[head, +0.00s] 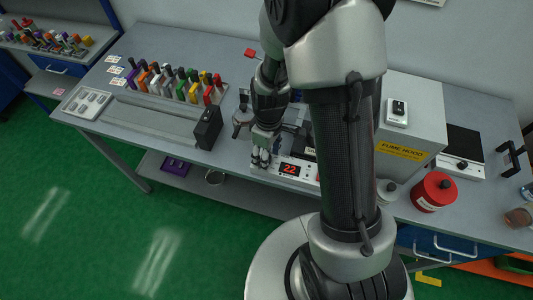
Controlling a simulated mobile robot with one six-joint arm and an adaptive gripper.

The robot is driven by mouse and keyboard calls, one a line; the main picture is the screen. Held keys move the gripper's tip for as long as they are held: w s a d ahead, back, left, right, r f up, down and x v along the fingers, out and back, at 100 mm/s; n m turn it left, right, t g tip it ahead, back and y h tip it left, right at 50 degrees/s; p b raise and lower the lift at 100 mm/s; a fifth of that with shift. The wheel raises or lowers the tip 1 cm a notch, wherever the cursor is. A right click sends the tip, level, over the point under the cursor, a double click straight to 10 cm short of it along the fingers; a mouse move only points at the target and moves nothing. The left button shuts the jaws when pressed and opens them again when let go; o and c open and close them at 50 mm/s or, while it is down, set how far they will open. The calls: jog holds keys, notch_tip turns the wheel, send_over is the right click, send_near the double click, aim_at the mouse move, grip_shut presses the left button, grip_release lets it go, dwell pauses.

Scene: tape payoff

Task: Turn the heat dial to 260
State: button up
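A white control unit (308,180) sits at the front edge of the bench, partly behind my arm. Its red lit display (290,169) seems to read 22 or 2.2; the digits are small. My gripper (261,161) points down at the left end of this unit, just left of the display. Its fingers look close together, but I cannot tell whether they are shut or hold anything. No heat dial can be made out; the gripper covers the unit's left end, and my arm hides part of its right side.
A black block (207,128) stands left of my gripper. Behind it is a rack of coloured-handled tools (180,86). Right of my arm are a box labelled fume hood (425,125), a red canister (433,191) and a balance-like device (462,165). The green floor in front is clear.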

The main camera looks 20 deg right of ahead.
jog(key=shift+c, duration=0.2)
jog(key=c, duration=1)
jog(key=shift+c, duration=0.2)
jog(key=shift+m, duration=0.4)
jog(key=m, duration=0.4)
jog(key=shift+m+p, duration=0.3)
jog(key=m+p, duration=0.1)
jog(key=m, duration=0.3)
jog(key=shift+r+m, duration=0.1)
jog(key=shift+m, duration=0.2)
jog(key=m+p, duration=0.2)
jog(key=m, duration=0.3)
jog(key=shift+s+t+p, duration=0.1)
jog(key=shift+t+p, duration=0.3)
jog(key=m+p, duration=0.2)
jog(key=m, duration=0.2)
jog(key=shift+m+p, duration=0.3)
